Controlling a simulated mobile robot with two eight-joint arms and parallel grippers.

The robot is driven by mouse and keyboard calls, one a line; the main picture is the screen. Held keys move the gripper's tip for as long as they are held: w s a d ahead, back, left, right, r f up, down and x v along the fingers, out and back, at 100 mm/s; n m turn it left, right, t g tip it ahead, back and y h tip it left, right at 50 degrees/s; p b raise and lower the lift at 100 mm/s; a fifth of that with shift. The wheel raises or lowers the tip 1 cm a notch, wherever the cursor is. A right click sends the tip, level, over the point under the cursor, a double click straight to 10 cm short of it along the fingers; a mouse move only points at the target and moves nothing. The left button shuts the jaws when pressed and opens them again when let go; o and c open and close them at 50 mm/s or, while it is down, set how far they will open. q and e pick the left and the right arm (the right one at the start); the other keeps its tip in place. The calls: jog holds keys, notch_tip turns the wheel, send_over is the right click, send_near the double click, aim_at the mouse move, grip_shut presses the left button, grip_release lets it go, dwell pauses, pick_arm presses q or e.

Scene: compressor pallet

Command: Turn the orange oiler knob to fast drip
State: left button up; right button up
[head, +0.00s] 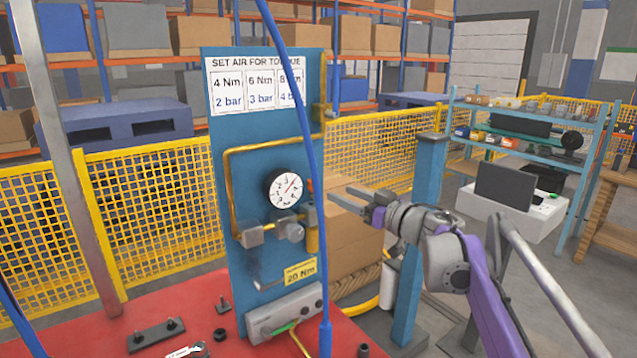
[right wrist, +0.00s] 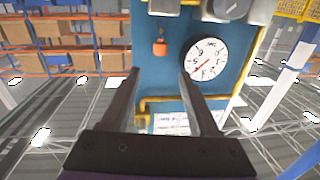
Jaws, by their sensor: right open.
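The orange oiler knob (right wrist: 160,47) shows in the right wrist view as a small orange piece on the blue panel (right wrist: 172,85), beside the round white gauge (right wrist: 206,59). In that view the panel appears upside down. In the head view I cannot make out the knob clearly near the blue hose; the gauge (head: 284,190) shows plainly. My right gripper (head: 342,196) is open and empty, to the right of the panel. In its wrist view the knob lies beyond the gap between the fingers, apart from them. My left gripper is not in view.
A blue hose (head: 313,150) hangs in front of the panel. A cardboard box (head: 352,240) and a blue post (head: 424,215) stand behind and beside my right arm. A red surface (head: 190,318) with bolts lies below. Yellow mesh fence (head: 155,195) runs behind.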

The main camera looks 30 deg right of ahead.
aim_at(315, 183)
jog(key=x, duration=0.9)
jog(key=shift+w+a, duration=0.1)
jog(key=shift+w, duration=0.2)
grip_shut()
